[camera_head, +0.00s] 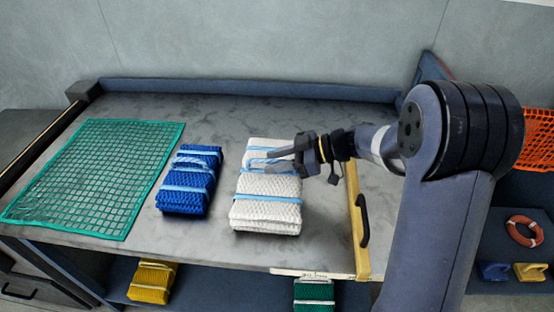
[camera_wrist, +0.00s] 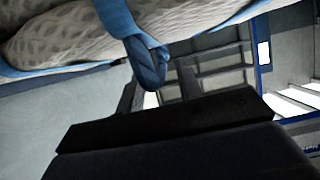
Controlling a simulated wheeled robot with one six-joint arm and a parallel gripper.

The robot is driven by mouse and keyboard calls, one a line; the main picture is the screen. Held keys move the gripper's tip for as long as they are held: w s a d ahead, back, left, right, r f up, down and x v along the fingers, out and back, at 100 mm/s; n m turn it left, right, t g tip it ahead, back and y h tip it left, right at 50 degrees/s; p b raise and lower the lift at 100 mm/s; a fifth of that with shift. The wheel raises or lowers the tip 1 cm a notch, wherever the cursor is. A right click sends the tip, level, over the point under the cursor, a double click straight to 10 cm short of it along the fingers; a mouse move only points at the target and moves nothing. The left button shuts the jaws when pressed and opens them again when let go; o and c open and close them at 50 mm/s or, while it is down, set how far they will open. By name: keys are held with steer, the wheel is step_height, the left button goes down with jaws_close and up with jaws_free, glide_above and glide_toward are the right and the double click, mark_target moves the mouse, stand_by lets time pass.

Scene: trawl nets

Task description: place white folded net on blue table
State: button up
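The white folded net (camera_head: 266,213) lies on the grey-topped table with a blue frame, bound with light blue straps. My gripper (camera_head: 283,158) reaches in from the right over the net's upper middle, by its raised strap. In the wrist view the white net (camera_wrist: 60,35) fills the top, and a blue strap loop (camera_wrist: 146,62) hangs between the dark fingers of my gripper (camera_wrist: 157,88). A gap shows beside the loop, so the fingers look open around it. The blue table (camera_head: 225,100) carries the net; its blue back rail shows behind.
A blue folded net (camera_head: 184,200) lies just left of the white one. A green net (camera_head: 95,180) is spread flat at the table's left. Yellow (camera_head: 152,282) and green (camera_head: 313,292) bundles sit below.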

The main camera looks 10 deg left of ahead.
steer(key=shift+r, duration=0.15)
steer(key=v, duration=1.2)
steer(key=shift+b, duration=0.35)
